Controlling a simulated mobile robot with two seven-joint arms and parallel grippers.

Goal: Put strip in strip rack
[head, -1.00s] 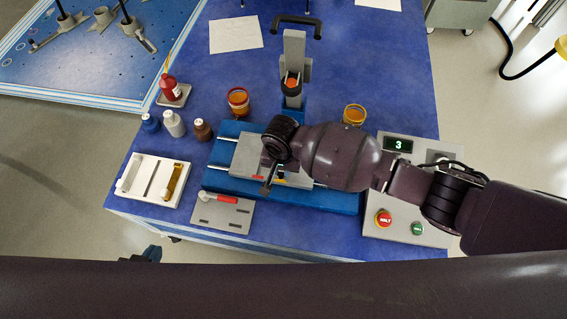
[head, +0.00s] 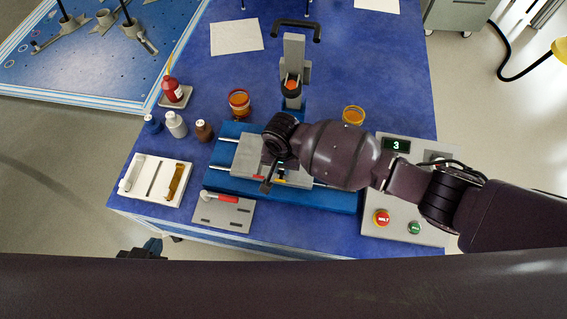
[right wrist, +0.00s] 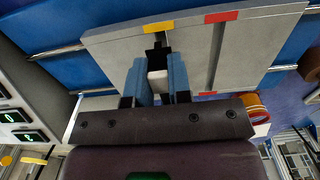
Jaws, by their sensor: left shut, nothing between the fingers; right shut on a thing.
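My right gripper (right wrist: 163,82) is shut on a small pale piece (right wrist: 158,80), apparently the end of a strip, by the yellow-marked slot of a grey slotted plate (right wrist: 112,45). Most of the piece is hidden, and I cannot tell how far it sits in the slot. In the head view my right arm covers part of this plate (head: 246,155). A white rack (head: 153,199), likely the strip rack, lies at the left front with a pale strip (head: 132,174) and a brown-gold strip (head: 176,181) in it. My left gripper (head: 142,253) is shut and empty, low beyond the table's front edge.
A small grey plate (head: 240,216) with a red-handled tool (head: 222,197) lies at the front. Several bottles (head: 176,124) and an orange jar (head: 239,103) stand behind the rack.

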